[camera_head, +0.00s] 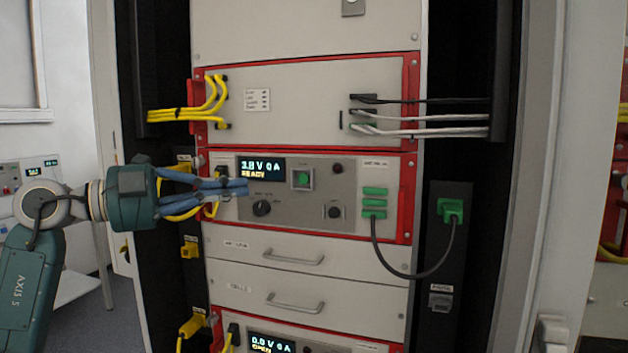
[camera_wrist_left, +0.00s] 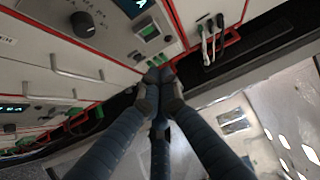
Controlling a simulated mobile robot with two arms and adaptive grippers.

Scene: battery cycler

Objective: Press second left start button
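The middle cycler unit (camera_head: 335,170) has a lit display (camera_head: 261,168) reading about 3.8 V 0 A READY. Right of the display is a square green start button (camera_head: 301,179); it also shows in the left wrist view (camera_wrist_left: 148,31). My left gripper (camera_head: 246,187) comes in from the left, its blue fingers level in front of the panel. Its tips are left of the green button, just below the display. In the left wrist view the fingertips (camera_wrist_left: 160,74) meet with nothing seen between them, apart from the button in the picture. My right gripper is out of view.
A black knob (camera_head: 262,208) and a dark red lamp (camera_head: 338,168) are near the button. Green connectors (camera_head: 375,202) with a black cable are at right. Yellow cables (camera_head: 185,213) hang at left. Drawers with handles (camera_head: 293,258) and a lower unit (camera_head: 271,343) are below.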

